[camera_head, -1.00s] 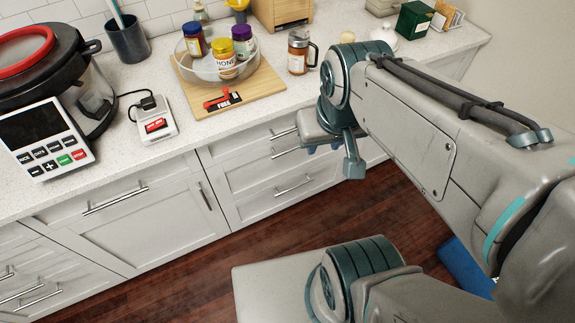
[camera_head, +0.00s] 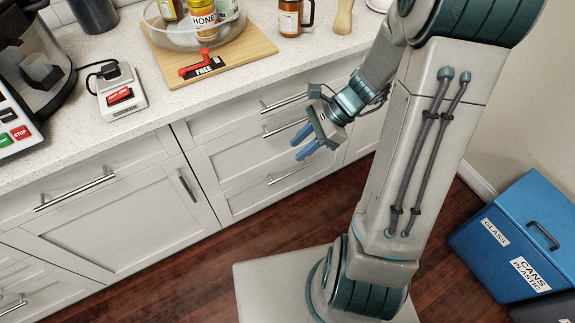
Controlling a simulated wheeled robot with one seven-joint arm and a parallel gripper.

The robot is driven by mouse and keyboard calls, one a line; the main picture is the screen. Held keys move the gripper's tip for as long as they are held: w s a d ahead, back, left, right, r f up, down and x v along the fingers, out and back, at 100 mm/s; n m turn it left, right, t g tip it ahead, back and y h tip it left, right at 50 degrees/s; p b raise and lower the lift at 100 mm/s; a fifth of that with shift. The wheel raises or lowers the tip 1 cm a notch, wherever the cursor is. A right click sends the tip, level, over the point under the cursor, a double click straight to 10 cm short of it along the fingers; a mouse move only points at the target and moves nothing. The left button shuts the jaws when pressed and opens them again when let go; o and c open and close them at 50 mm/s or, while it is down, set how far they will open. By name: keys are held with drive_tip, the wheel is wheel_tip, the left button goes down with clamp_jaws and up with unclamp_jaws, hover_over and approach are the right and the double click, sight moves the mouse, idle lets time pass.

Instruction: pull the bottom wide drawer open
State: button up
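A white drawer stack with three bar handles stands in the middle, below the counter. Its bottom wide drawer (camera_head: 240,197) looks shut, with its front flush with the cabinet.
A cabinet door (camera_head: 130,215) with a vertical handle is left of the stack. The counter (camera_head: 200,100) above holds a cutting board (camera_head: 235,60), a bowl of jars and a cooker switch (camera_head: 120,95). Blue recycling bins (camera_head: 515,235) stand at right. Wood floor lies below the drawers.

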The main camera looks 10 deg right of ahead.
drive_tip(key=w+d+f+m+t+y+b, duration=0.2)
drive_tip(key=w+f+m+b, duration=0.15)
drive_tip(key=f+m, duration=0.5)
drive_tip(key=w+d+f+m+t+y+b, duration=0.25)
drive_tip(key=f+m+b, duration=0.25)
drive_tip(key=f, duration=0.6)
drive_tip(key=m+t+h+b, duration=0.3)
drive_tip(key=m+t+b, duration=0.5)
drive_tip(key=m, duration=0.7)
approach(291, 173)
drive_tip(key=shift+m+y, duration=0.25)
drive_tip(key=x, duration=0.3)
drive_tip(key=b+x, duration=0.1)
drive_tip(key=x, duration=0.3)
drive_tip(key=b+x, duration=0.1)
drive_tip(key=x, duration=0.2)
drive_tip(key=shift+f, duration=0.45)
clamp_jaws()
